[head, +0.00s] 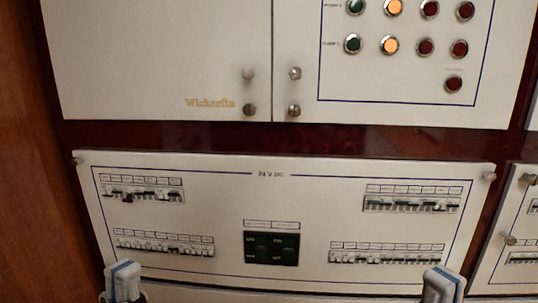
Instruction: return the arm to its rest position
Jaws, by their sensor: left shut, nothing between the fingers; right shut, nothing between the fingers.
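My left gripper (123,284) is at the bottom left of the head view, in front of the lower left part of the breaker panel (215,220). My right gripper (440,286) is at the bottom right, in front of the panel's lower right part. Both point upward, are shut and hold nothing. Both tips sit below the lower breaker rows, the left one (165,242) and the right one (386,253). I cannot tell whether either tip touches the panel. The rest of both arms is out of view below.
Two upper breaker rows (142,191) (411,199) and a dark switch block (271,248) are on the panel. Above are a white door (150,60) with knobs and a panel with indicator lights (389,45), two lit orange. A wooden wall (30,180) borders the left.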

